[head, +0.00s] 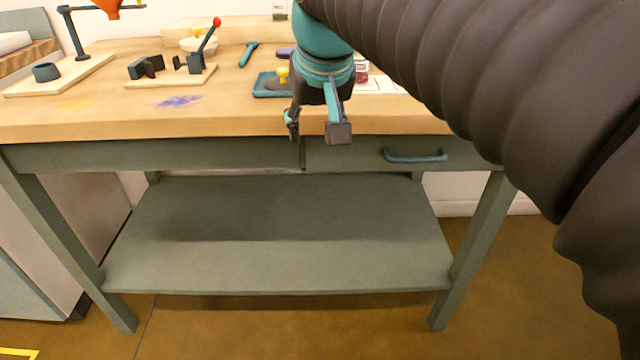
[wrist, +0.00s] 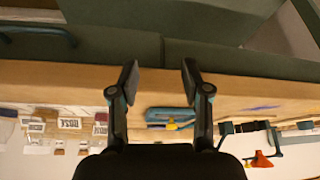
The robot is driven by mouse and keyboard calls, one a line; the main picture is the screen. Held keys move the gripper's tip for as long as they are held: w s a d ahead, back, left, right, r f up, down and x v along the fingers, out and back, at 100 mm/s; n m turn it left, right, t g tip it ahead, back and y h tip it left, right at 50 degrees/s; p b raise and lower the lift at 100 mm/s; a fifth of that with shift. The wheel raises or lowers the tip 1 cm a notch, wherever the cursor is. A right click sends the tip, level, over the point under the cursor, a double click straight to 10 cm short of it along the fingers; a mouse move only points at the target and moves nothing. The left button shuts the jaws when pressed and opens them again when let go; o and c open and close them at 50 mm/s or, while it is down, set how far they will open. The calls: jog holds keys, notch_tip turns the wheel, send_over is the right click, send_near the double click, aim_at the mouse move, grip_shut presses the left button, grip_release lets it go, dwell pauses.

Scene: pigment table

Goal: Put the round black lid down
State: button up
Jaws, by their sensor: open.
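A dark round lid with a yellow knob (head: 281,82) appears to lie on a small teal tray (head: 262,90) near the table's front edge; my gripper partly covers them. My gripper (head: 315,131) is open and empty, its fingers pointing down in front of the table edge, just right of the tray in the head view. In the wrist view, the open fingers (wrist: 160,80) have nothing between them. The teal tray (wrist: 168,114) and the yellow knob (wrist: 172,126) show small beyond them; the dark disc is hard to make out there.
The wooden table (head: 120,120) has a drawer handle (head: 414,156) below its top. A wooden stand with a red-tipped lever (head: 205,45), a white bowl (head: 199,46), a teal tool (head: 249,53) and a post stand (head: 73,45) occupy the left and back. Labelled cards lie right.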

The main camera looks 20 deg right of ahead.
jog(key=s+f, duration=0.6)
jog(key=f, duration=0.2)
jog(key=s+f+n, duration=0.1)
jog(key=s+f, duration=0.4)
jog(key=f, duration=0.4)
jog(key=shift+s+y, duration=0.3)
jog(key=shift+s, duration=0.05)
